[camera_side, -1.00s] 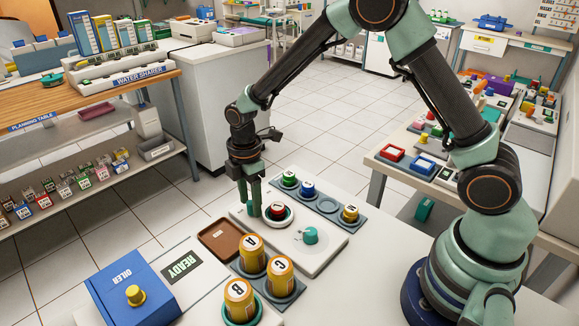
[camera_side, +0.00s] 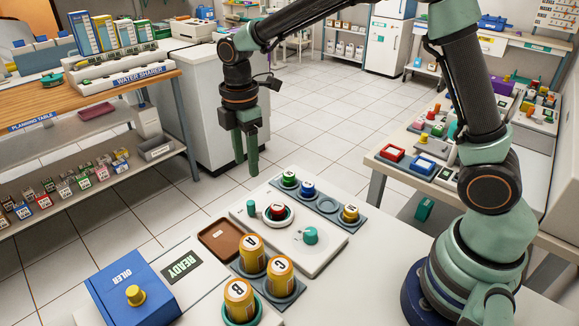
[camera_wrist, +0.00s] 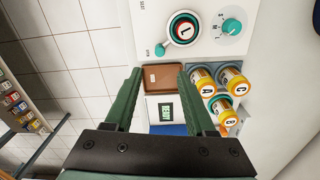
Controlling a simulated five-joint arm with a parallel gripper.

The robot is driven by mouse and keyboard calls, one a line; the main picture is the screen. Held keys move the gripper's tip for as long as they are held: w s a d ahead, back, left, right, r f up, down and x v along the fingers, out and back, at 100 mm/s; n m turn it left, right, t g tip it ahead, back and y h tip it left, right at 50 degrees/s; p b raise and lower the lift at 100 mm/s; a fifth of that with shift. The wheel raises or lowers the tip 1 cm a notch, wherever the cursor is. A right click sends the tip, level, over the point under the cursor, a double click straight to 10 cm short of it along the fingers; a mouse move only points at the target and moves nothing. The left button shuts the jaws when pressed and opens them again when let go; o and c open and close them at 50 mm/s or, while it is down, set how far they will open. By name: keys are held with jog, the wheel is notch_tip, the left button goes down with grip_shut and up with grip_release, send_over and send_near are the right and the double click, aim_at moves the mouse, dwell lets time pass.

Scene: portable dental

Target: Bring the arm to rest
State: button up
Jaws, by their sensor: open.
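My gripper (camera_side: 246,160) hangs with its fingers down in the side view, raised above and behind the white panel (camera_side: 323,258). Its two green fingers are apart and nothing is between them. In the wrist view my gripper (camera_wrist: 158,85) also shows open and empty. The panel carries a dark red piece (camera_side: 277,210) in a white ring, a small teal lever (camera_side: 251,208) and a teal knob (camera_side: 310,235). My gripper is clear of all of these.
A brown tray (camera_side: 218,238), a READY sign (camera_side: 181,267), a blue OILER box (camera_side: 130,290) and yellow jars (camera_side: 251,255) stand in front. A dark rack (camera_side: 328,205) with small jars lies behind the panel. Tiled floor (camera_side: 330,110) is open beyond the table.

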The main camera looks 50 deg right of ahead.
jog(key=shift+r, duration=0.3)
jog(key=s+d+r+m+t, duration=0.2)
jog(key=s+d+r+m, duration=0.2)
jog(key=s+m, duration=0.3)
jog(key=s+d+r+m+t, duration=0.3)
jog(key=s+d+r+m, duration=0.2)
jog(key=s+m, duration=0.3)
jog(key=shift+m+t, duration=0.3)
jog(key=shift+m, duration=0.3)
